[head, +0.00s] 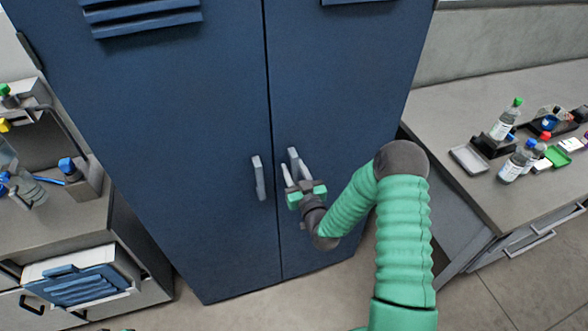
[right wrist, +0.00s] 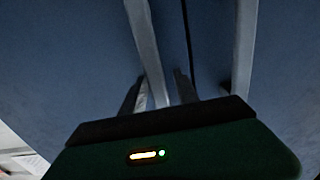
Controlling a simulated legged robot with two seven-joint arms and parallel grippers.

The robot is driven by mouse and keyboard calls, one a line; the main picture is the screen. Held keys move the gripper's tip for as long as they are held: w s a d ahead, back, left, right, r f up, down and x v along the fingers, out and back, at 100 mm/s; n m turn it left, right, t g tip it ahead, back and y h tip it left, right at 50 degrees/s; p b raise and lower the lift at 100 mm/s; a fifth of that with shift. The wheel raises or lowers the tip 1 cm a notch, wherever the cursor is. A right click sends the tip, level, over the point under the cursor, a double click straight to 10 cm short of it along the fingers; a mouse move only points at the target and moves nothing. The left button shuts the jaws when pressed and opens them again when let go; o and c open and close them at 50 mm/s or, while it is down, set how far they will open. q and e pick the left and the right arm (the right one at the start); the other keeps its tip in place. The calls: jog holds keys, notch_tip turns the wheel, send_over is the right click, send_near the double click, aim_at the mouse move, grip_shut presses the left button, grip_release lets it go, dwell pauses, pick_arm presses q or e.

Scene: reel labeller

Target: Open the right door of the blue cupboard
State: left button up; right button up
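The blue cupboard (head: 200,120) stands in front of me with both doors shut. Its right door (head: 335,85) has a grey upright bar handle (head: 293,157), and the left door (head: 190,170) has a matching handle (head: 259,178). My right gripper (head: 297,176) is at the right door's handle. In the right wrist view its dark fingers (right wrist: 158,92) stand apart, with one handle bar (right wrist: 145,45) running down between them and a gap visible. The other handle (right wrist: 243,50) is off to the right there.
A right-hand bench (head: 460,115) holds bottles (head: 507,120), a grey tray (head: 468,158) and small boxes. A left bench (head: 75,215) holds bottles and equipment, with a blue-fronted bin (head: 80,285) below. The floor (head: 250,310) before the cupboard is clear.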

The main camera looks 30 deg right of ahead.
jog(key=shift+d, duration=0.2)
grip_shut()
jog(key=shift+s+f, duration=0.1)
dwell(0.9)
